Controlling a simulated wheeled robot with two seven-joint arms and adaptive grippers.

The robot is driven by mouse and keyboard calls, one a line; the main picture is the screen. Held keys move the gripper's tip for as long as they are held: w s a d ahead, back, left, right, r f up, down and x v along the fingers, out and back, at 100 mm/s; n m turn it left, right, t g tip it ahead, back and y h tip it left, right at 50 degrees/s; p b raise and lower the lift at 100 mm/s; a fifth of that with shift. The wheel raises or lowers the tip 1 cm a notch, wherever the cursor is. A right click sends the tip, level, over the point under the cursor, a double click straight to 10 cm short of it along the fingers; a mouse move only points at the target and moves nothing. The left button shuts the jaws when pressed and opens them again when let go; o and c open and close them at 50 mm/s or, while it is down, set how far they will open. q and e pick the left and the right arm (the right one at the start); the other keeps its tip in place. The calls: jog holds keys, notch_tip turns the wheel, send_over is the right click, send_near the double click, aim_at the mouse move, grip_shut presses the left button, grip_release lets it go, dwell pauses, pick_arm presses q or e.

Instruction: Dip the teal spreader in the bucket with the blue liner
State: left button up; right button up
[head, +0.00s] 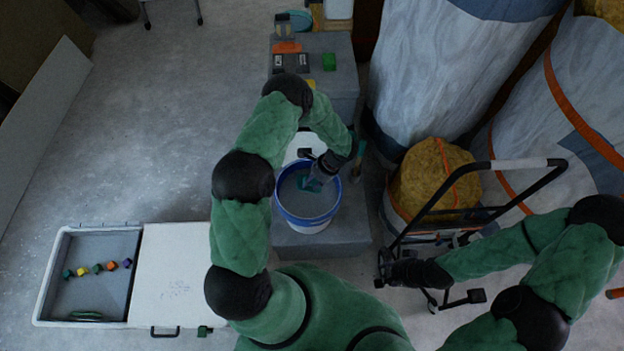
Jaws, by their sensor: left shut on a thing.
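The bucket with the blue liner (289,212) stands on a grey block, its blue rim and white outer wall showing. My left gripper (314,181) points down into the bucket's mouth from the upper right. It is shut on the teal spreader (310,186), of which only a small teal part shows inside the bucket by the fingers. Whether the spreader touches the grey contents I cannot tell. My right gripper (382,269) is to the right of the bucket, by the black frame of a cart; its jaw opening is too dark to judge.
A black-framed cart (440,213) stands at the right beside a yellow sack (420,180) and large white wrapped bundles (425,60). A grey block (340,235) bears the bucket. At the lower left is an open bin (50,275) with several small coloured pieces. Floor at the upper left is clear.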

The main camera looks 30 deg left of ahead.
pick_arm(q)
notch_tip(320, 180, down, 7)
jog(key=b, duration=0.5)
dwell(0.8)
jog(key=shift+r+p, duration=3.3)
jog(key=shift+r, duration=2.3)
